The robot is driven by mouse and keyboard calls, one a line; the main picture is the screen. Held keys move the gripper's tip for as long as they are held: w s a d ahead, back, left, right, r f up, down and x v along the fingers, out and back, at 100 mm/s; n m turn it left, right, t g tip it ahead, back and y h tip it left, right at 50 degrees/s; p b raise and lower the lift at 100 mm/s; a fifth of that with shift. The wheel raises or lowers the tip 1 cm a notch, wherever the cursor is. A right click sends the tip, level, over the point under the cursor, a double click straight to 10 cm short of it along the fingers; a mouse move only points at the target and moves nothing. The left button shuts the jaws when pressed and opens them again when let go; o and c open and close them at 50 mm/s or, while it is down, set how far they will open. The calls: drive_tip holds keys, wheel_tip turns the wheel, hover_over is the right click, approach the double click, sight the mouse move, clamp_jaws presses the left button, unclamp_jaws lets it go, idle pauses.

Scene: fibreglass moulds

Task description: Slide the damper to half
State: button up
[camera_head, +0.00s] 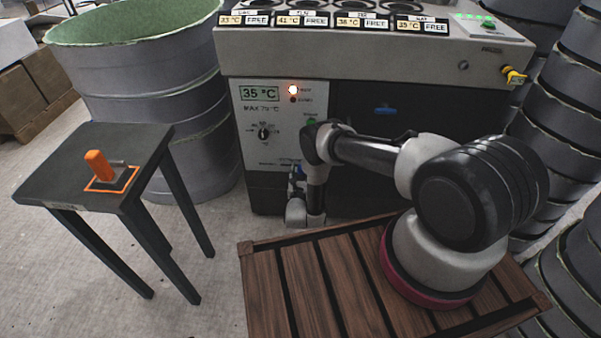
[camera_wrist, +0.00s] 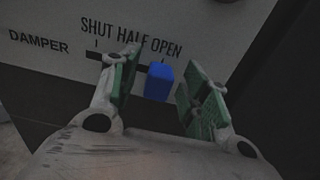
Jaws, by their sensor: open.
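The damper's blue knob (camera_wrist: 158,82) is in the wrist view, below the OPEN end of the printed SHUT HALF OPEN scale (camera_wrist: 130,38). A dark slot (camera_wrist: 92,56) shows to its left, under the SHUT end; my left finger hides the part between. My gripper (camera_wrist: 161,80) is open, with green pads on either side of the knob and a visible gap on the right side. In the head view my gripper (camera_head: 297,182) is at the lower part of the machine's front panel (camera_head: 268,125).
The panel also has a dial (camera_head: 264,133), a 35 °C display (camera_head: 260,93) and lit lamp (camera_head: 293,90). A small dark table (camera_head: 60,165) with an orange handle (camera_head: 98,165) stands left. Grey drums (camera_head: 150,85) stand behind. A slatted wooden platform (camera_head: 300,285) lies in front.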

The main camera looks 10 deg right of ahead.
clamp_jaws()
drive_tip(key=a, duration=0.1)
drive_tip(key=w+a, duration=0.1)
drive_tip(key=a, duration=0.1)
drive_tip(key=shift+w+a, duration=0.1)
drive_tip(key=shift+a, duration=0.2)
unclamp_jaws()
drive_tip(key=v, duration=1.2)
idle(0.3)
